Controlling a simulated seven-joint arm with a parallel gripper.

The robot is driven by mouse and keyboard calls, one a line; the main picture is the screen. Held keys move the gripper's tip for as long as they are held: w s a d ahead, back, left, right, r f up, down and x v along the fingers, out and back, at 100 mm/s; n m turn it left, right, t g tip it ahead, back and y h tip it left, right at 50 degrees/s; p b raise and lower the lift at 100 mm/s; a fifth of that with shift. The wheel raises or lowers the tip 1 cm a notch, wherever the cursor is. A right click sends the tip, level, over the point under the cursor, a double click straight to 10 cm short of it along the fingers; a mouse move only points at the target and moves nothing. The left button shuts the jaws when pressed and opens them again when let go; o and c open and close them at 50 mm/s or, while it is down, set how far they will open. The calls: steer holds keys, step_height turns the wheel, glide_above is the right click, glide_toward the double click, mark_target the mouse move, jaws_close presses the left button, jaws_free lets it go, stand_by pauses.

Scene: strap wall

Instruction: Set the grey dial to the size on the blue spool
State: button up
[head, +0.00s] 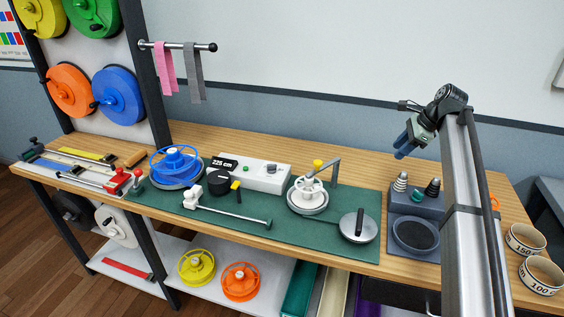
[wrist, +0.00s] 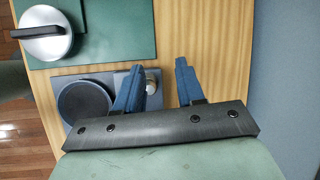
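A silver-grey disc with a black bar handle (head: 358,226), which looks like the grey dial, lies at the front right of the green mat. It also shows at the upper left of the wrist view (wrist: 58,46). A blue spool (head: 175,161) sits on a round grey base at the mat's left end; I can read no size on it. My gripper (head: 402,150) is raised above the bench's right part, away from both. In the wrist view its blue fingers (wrist: 157,76) are apart, with nothing between them.
A white box (head: 262,176) with a "225 cm" display and a black knob (head: 219,183) stand mid-mat. A white spool (head: 308,196) is near the dial. A grey-blue block (head: 415,206) with cones is right. Marked rings (head: 541,273) lie far right. Blue reel (head: 118,95) hangs left.

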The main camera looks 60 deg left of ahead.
steer(key=s+a+r+h, duration=0.2)
steer(key=s+a+r, duration=0.1)
steer(key=s+a, duration=1.2)
steer(key=n+t+h, duration=0.2)
steer(key=n+h, duration=0.1)
steer(key=n, duration=0.1)
glide_toward(272, 168)
steer(key=f, duration=0.7)
steer(key=shift+s+a+f, duration=0.1)
steer(key=shift+a+f, duration=0.1)
steer(key=shift+f, duration=0.15)
steer(key=shift+c, duration=0.3)
jaws_close()
